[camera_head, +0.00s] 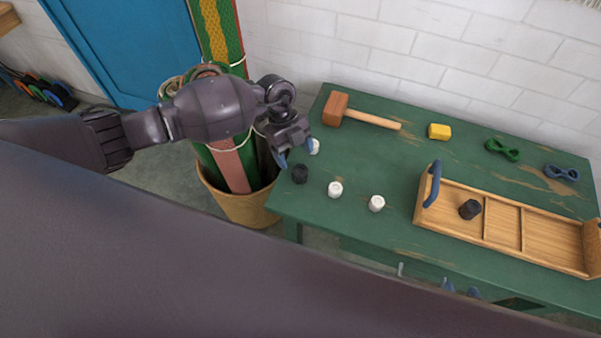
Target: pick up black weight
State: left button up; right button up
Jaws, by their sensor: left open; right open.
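One black weight (300,174) stands on the green table near its left edge. A second black weight (469,209) stands in the left compartment of the wooden tray (550,254). My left gripper (296,154) is open above the table's left end, its blue fingertips apart, just behind the first black weight in the picture. I see nothing held in it. My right gripper (460,289) shows only as blue fingertips at the table's front edge; they are apart and the rest is hidden behind my arm.
White weights stand near the black one: one (315,147) by the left gripper, others (335,189) (377,203) to the right. A mallet (337,109), yellow block (438,131), green skein (502,150) and blue skein (562,171) lie further back. A basket (240,209) stands left of the table (400,160).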

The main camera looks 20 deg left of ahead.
aim_at(300, 170)
pick_arm(q)
jog(key=shift+b+x, duration=0.45)
jog(key=shift+x, duration=2.5)
jog(key=shift+s+d+r, duration=0.15)
jog(key=shift+c, duration=0.3)
jog(key=c, duration=1.2)
